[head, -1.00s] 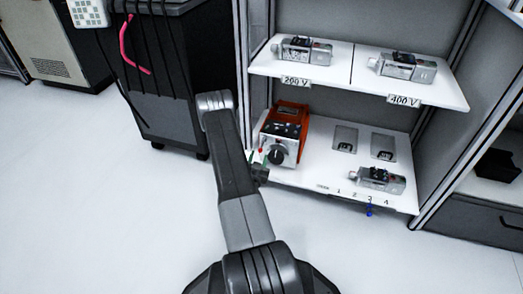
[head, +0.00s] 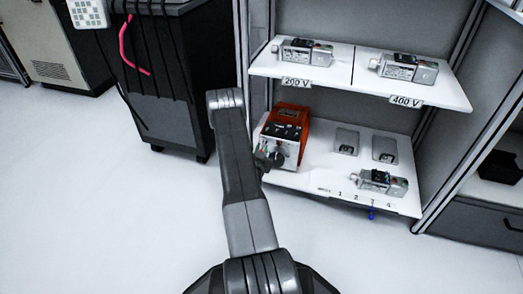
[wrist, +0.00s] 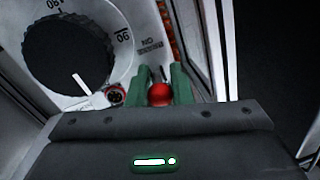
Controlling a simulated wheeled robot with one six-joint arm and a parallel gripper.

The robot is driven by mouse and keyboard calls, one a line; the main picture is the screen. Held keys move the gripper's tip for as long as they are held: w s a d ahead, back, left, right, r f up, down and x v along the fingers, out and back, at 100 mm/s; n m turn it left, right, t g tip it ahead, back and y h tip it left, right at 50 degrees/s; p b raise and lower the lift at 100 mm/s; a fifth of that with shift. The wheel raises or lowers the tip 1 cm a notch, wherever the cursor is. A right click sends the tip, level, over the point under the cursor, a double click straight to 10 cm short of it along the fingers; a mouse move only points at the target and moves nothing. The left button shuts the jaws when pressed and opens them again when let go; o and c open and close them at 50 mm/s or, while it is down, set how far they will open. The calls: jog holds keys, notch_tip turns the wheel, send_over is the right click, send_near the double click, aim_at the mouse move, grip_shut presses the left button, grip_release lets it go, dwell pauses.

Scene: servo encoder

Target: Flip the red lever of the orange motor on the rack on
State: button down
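The orange motor (head: 292,122) with its grey front sits at the left of the rack's lower shelf (head: 312,178). In the wrist view its front shows a large black dial (wrist: 68,52) and an "ON" label (wrist: 150,46). The red lever (wrist: 159,94) shows there as a red ball, low between my two green fingers and below the "ON" label. My gripper (wrist: 161,84) has one finger on each side of the ball, with no clear gap left. In the head view my gripper (head: 266,162) is at the motor's front, where the lever is hidden.
Silver motors stand on the upper shelf at the 200 V label (head: 296,82) and the 400 V label (head: 406,102). Another silver motor (head: 380,182) lies at the lower shelf's front right, near two recesses. A dark cabinet (head: 165,90) stands left of the rack. The floor in front is clear.

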jog(key=shift+f+t, duration=0.35)
jog(key=shift+t, duration=0.35)
jog(key=shift+w+f+n+t, duration=0.1)
jog(key=shift+w+n+t, duration=0.05)
jog(key=shift+t, duration=0.45)
jog(key=shift+w+f+n+t, duration=0.1)
jog(key=shift+n+t, duration=0.05)
jog(key=shift+t, duration=0.45)
jog(key=c, duration=1.3)
grip_release()
